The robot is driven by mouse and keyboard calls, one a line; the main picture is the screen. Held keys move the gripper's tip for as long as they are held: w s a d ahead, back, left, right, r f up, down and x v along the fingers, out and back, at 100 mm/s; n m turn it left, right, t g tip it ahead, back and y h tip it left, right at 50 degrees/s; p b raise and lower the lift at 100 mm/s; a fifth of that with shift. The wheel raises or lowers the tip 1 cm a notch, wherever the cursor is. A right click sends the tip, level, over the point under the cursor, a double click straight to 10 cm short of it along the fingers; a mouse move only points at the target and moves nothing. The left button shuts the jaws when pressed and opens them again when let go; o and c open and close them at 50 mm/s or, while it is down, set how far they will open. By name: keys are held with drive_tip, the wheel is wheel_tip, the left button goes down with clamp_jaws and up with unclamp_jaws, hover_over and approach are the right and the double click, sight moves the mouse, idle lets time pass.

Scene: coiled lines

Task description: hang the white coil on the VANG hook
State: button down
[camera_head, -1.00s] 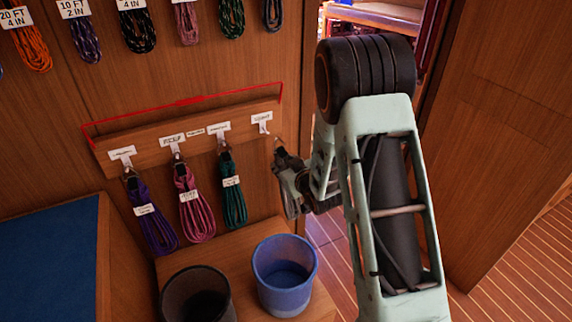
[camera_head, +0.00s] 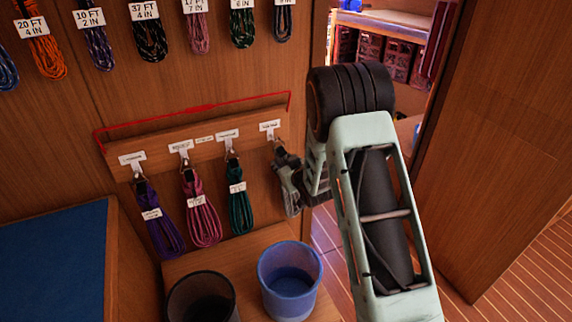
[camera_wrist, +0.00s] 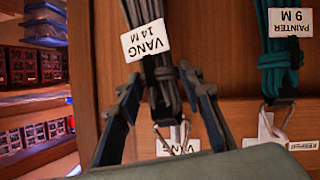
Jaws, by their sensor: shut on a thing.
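The pale grey-white coil (camera_wrist: 140,12) with a tag reading VANG 14 M (camera_wrist: 145,40) is in the wrist view, which looks upside down compared with the head view. My gripper (camera_wrist: 160,78) has its two fingers around the coil's bound end and is shut on it. The coil's dark strap meets the white VANG hook (camera_wrist: 176,136); I cannot tell whether its loop is over the hook tip.
Purple (camera_head: 158,230), pink (camera_head: 203,220) and teal (camera_head: 240,208) coils hang on hooks to the left. A black bucket (camera_head: 202,298) and a blue bucket (camera_head: 290,280) stand below. More coils hang above. An open doorway lies right of the panel.

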drive_tip(key=shift+w+a+r, duration=0.1)
drive_tip(key=shift+w+a, duration=0.15)
drive_tip(key=shift+w, duration=0.3)
drive_tip(key=shift+w+a+f+b, duration=0.25)
drive_tip(key=shift+w+f+b, duration=0.4)
drive_tip(key=shift+b, duration=0.5)
drive_tip(key=shift+w, duration=0.1)
drive_tip(key=c, duration=1.2)
unclamp_jaws()
drive_tip(key=shift+c, duration=0.2)
drive_tip(key=shift+f, duration=0.15)
